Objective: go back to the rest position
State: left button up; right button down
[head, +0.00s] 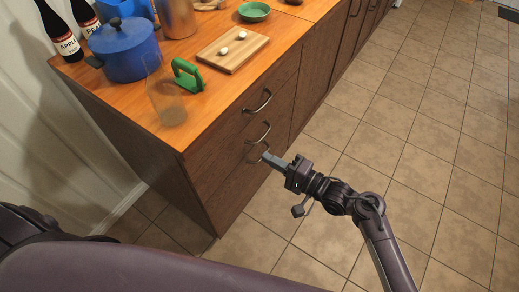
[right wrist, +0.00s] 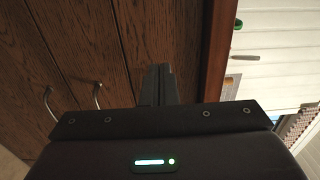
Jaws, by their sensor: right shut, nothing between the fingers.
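My right gripper (head: 273,160) is in the head view, held out in front of the drawer fronts below the counter. Its fingers are shut together with nothing between them. In the right wrist view the shut fingers (right wrist: 158,85) point toward the brown wooden cabinet front (right wrist: 75,50). I cannot tell from these views whether the fingertips touch the cabinet. My left gripper is not in view.
Drawer handles (head: 258,101) stick out near my right gripper. Tiled floor (head: 420,130) is clear.

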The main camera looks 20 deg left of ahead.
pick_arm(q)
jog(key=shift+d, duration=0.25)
pick_arm(e)
jog(key=shift+d, duration=0.2)
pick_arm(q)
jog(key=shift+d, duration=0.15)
pick_arm(e)
jog(key=shift+f, duration=0.1)
